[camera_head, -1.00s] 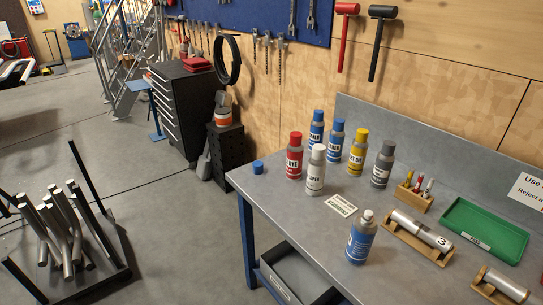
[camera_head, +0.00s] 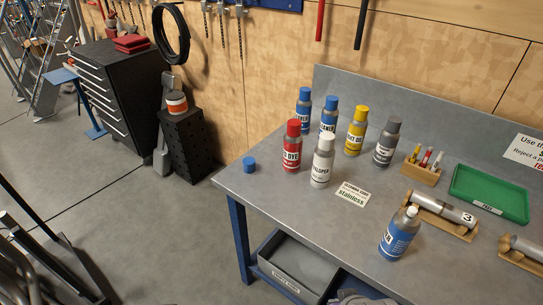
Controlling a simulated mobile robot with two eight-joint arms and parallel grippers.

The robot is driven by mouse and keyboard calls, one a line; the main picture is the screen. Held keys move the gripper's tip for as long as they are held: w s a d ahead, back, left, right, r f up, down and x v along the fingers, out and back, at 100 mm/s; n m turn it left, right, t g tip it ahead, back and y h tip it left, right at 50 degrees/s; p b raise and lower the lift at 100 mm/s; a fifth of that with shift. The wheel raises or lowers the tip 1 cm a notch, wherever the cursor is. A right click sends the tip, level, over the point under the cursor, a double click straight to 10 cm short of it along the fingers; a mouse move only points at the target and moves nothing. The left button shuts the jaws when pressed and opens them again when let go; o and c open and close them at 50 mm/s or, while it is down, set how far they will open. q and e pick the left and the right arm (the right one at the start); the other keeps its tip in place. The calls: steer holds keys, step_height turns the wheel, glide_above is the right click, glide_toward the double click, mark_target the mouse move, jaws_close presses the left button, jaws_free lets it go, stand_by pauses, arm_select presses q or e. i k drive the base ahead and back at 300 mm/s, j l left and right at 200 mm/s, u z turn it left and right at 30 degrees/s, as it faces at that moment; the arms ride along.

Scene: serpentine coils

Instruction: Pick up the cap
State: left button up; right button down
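A small blue cap (camera_head: 249,164) stands alone on the grey workbench (camera_head: 262,192), close to its left corner. A blue spray can with its white nozzle bare (camera_head: 399,236) stands near the front of the bench, to the right of the cap. Neither of my grippers shows in the head view, so nothing is seen touching the cap.
Several capped cans, among them a red one (camera_head: 291,147) and a white one (camera_head: 322,161), stand right of the cap. A label card (camera_head: 352,193), wooden pen holder (camera_head: 422,170), green tray (camera_head: 490,194) and cradled cylinder (camera_head: 444,208) lie further right. A grey bin (camera_head: 297,262) sits below.

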mark_target(249, 163)
steer(key=i+j+z, duration=0.15)
steer(key=z, duration=0.15)
steer(key=i+j+z, duration=0.1)
steer(key=j+z, duration=0.2)
steer(key=i+j+z, duration=0.1)
steer(key=j+z, duration=0.2)
steer(key=j, duration=0.15)
